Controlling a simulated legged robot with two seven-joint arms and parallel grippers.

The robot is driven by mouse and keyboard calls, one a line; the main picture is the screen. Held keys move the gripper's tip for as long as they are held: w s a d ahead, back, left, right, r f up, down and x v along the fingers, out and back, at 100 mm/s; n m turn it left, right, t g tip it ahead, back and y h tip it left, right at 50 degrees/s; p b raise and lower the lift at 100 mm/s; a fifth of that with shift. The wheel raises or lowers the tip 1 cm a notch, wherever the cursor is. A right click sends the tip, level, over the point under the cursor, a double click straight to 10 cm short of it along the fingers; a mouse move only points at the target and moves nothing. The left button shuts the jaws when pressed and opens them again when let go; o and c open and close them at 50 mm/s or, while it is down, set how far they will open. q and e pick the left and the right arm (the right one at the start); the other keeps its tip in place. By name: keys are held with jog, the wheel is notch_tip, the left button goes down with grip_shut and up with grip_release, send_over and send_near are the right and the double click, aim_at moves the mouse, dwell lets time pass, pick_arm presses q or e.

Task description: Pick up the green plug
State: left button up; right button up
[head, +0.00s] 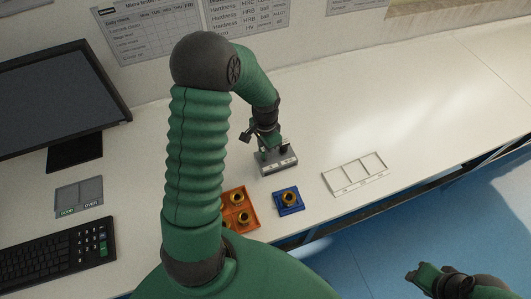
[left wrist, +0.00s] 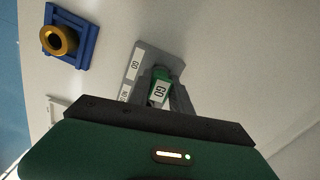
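The green plug (left wrist: 157,75) bears a GO label and shows in the left wrist view, just beyond the dark body of my left gripper. It is at the grey block (left wrist: 141,62), which has white labels; the block also shows in the head view (head: 279,168). My left gripper (head: 268,146) points down over this block. Grey finger parts lie close beside the plug; I cannot tell whether they touch it or are closed on it. The plug's lower end is hidden. My right gripper (head: 424,275) is low at the right, over the blue floor, away from the table; its finger opening is unclear.
A blue square holder with a brass ring (head: 289,200) stands right of an orange tray with brass rings (head: 247,222). An empty white tray (head: 356,174) lies further right. A grey tray (head: 79,195), keyboard (head: 57,258) and monitor (head: 60,95) are left. The table's back right is clear.

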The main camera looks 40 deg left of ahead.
pick_arm(q)
jog(key=shift+a, duration=0.1)
grip_shut()
jog(key=shift+d, duration=0.2)
jog(key=shift+r, duration=0.1)
jog(key=shift+r, duration=0.15)
notch_tip(320, 180, up, 3)
jog(key=shift+w+a+r, duration=0.1)
jog(key=shift+a, duration=0.05)
jog(key=s+d+r, duration=0.1)
jog(key=s+d, duration=0.9)
jog(key=d, duration=0.3)
jog(key=shift+r+b, duration=0.2)
jog(key=shift+b, duration=0.2)
jog(key=shift+a, duration=0.1)
